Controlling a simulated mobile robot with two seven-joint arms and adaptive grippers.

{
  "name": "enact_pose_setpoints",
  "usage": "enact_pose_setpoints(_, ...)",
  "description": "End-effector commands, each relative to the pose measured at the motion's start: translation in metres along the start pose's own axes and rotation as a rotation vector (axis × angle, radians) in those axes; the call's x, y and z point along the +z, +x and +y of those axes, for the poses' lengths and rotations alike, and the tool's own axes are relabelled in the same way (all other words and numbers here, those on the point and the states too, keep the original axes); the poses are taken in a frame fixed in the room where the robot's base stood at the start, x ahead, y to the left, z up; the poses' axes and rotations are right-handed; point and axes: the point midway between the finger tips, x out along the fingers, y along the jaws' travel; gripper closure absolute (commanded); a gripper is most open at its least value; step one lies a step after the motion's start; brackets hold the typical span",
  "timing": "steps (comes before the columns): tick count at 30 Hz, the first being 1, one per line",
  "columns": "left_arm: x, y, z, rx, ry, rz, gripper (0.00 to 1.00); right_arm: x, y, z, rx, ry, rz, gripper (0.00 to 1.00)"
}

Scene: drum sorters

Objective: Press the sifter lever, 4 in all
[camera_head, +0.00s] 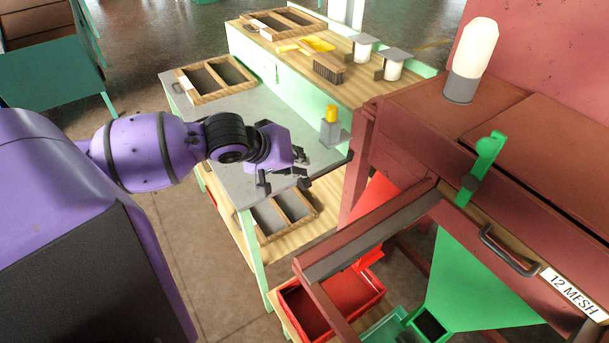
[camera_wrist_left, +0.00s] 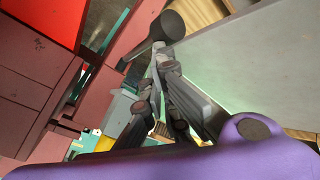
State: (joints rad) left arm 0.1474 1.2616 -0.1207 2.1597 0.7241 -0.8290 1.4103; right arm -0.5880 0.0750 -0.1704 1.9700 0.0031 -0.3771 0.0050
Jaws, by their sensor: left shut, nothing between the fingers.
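A dark lever (camera_head: 330,168) sticks out from the left side of the red sifter machine (camera_head: 410,125). In the left wrist view its round black knob (camera_wrist_left: 167,27) is just beyond my fingertips. My left gripper (camera_head: 284,180) is purple with dark fingers, shut and empty, beside the lever's outer end. In the left wrist view the fingers (camera_wrist_left: 160,68) come together below the knob; I cannot tell whether they touch it. My right gripper is out of view.
A green handle (camera_head: 483,168) and a white-topped lamp (camera_head: 472,60) are on the machine. A grey-topped bench (camera_head: 225,150) lies under my gripper, with a divided wooden tray (camera_head: 285,212) lower down. A red bin (camera_head: 330,300) sits under the machine.

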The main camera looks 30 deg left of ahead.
Motion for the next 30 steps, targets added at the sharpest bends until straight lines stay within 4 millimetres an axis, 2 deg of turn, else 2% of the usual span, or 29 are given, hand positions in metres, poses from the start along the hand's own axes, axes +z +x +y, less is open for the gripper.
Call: enact_pose_setpoints(30,0.0071,0.0090,-0.0069,-0.001,-0.001,-0.001,1.00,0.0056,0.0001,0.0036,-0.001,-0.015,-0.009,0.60)
